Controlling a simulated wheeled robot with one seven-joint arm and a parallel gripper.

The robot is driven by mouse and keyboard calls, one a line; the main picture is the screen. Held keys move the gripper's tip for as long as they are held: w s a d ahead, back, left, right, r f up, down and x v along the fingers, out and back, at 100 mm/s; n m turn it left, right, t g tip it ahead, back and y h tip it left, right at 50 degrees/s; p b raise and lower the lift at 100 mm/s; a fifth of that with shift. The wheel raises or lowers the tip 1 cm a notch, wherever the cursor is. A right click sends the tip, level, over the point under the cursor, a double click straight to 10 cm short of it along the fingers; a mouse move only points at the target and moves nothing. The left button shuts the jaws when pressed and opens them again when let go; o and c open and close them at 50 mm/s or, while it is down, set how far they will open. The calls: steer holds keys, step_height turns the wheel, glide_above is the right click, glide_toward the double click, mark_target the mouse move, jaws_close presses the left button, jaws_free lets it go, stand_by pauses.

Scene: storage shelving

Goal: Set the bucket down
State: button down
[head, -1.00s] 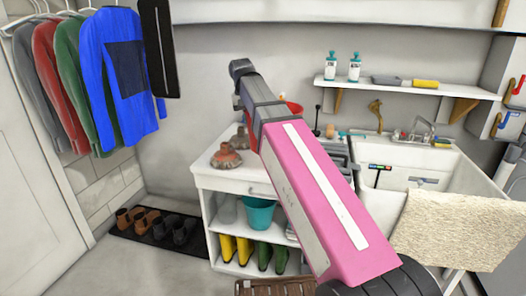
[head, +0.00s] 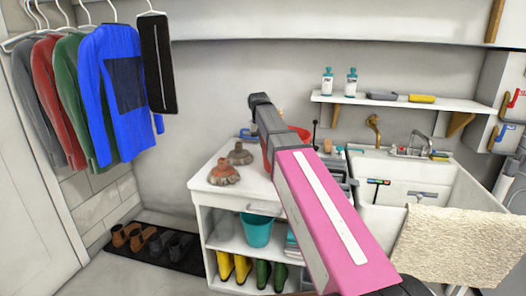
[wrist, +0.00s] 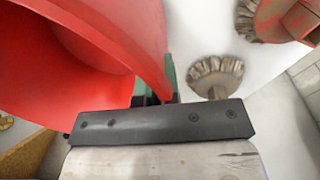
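A red bucket (wrist: 60,75) fills the upper left of the wrist view, its open mouth tilted towards the camera. In the head view, part of the bucket (head: 266,154) shows beside my arm, above the white cabinet's top (head: 217,182). My gripper (wrist: 155,98) has its dark fingertips at the bucket's wall and seems shut on it. In the head view my arm hides the fingers and most of the bucket. I cannot tell whether the bucket's base touches the cabinet top.
Two brushes (head: 224,172) stand on the cabinet top at the left. A teal bucket (head: 257,231) and several boots (head: 243,267) sit on the lower shelves. A sink (head: 421,172) is at the right, and a wall shelf (head: 391,100) with bottles is above it. Clothes hang at the left.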

steer(key=shift+f, duration=1.7)
steer(key=c, duration=1.4)
jaws_free()
steer(key=shift+f, duration=0.15)
steer(key=shift+o, duration=0.2)
step_height(320, 180, up, 12)
steer(key=a, duration=0.1)
steer(key=shift+a, duration=0.15)
steer(key=shift+s, duration=0.1)
